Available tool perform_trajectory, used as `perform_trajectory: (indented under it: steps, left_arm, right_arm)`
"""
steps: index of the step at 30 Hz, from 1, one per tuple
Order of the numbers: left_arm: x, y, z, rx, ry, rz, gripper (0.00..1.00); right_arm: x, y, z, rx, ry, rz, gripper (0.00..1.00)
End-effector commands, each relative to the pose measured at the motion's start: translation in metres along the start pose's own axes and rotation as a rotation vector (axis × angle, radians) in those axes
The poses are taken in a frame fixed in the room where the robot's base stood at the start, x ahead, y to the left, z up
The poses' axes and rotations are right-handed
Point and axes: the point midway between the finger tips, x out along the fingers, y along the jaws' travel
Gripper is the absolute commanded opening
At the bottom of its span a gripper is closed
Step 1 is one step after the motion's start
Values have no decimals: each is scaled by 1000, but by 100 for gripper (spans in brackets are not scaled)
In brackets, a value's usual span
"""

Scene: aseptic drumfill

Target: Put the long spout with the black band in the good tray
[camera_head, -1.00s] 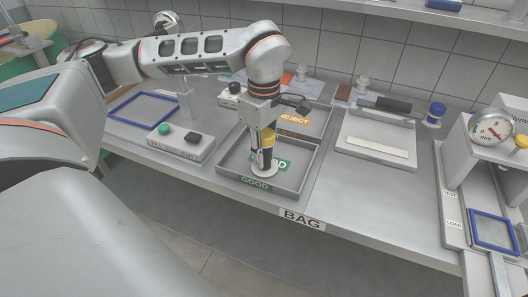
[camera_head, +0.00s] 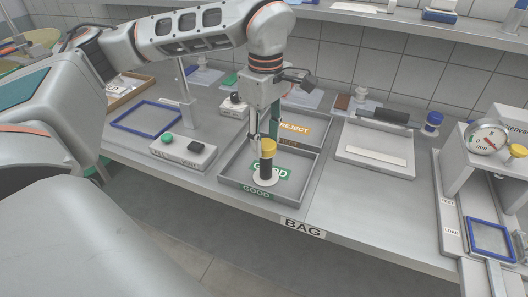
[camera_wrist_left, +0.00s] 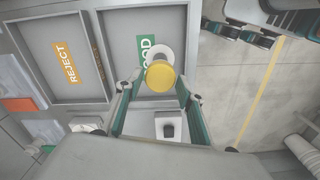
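The long spout (camera_head: 267,163) has a yellow cap, a black band and a white base flange. It stands upright in the good tray (camera_head: 226,178), a grey tray with a green GOOD label. The wrist view shows the spout's yellow cap (camera_wrist_left: 160,76) from above, in front of the fingertips. My left gripper (camera_head: 263,139) is open, its fingers apart just above and behind the spout. Both spread fingers (camera_wrist_left: 158,92) show in the wrist view, with nothing clamped. A grey and teal part that looks like my right gripper (camera_wrist_left: 262,28) is cut off at the wrist view's top edge.
The reject tray (camera_head: 323,124) adjoins the good tray behind. A button box (camera_head: 183,151) and a blue frame (camera_head: 147,118) lie left. A light tray (camera_head: 374,164) with a white strip is right, and a dial gauge stand (camera_head: 487,137) is far right.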

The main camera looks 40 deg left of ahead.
Motion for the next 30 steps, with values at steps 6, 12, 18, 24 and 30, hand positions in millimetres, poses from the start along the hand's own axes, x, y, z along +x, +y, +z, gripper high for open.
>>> perform_trajectory:
  steps: [6, 12, 18, 24, 30]
  left_arm:
    - [-35, 1, 0, 0, 1, 3, 38]
    - [-44, 0, 0, 0, 0, -1, 38]
    - [-43, 0, 0, 0, 0, -2, 38]
    - [-43, 0, 0, 0, 0, -2, 38]
    - [-43, 0, 0, 0, 0, -1, 38]
  right_arm:
    - [-2, -2, -1, 6, -4, -5, 52]
    - [-3, -3, 2, 9, -8, -7, 52]
    - [-3, -3, 2, 9, -9, -7, 52]
    - [-4, -3, 1, 9, -7, -6, 52]
    - [-4, -2, 1, 8, -7, -5, 52]
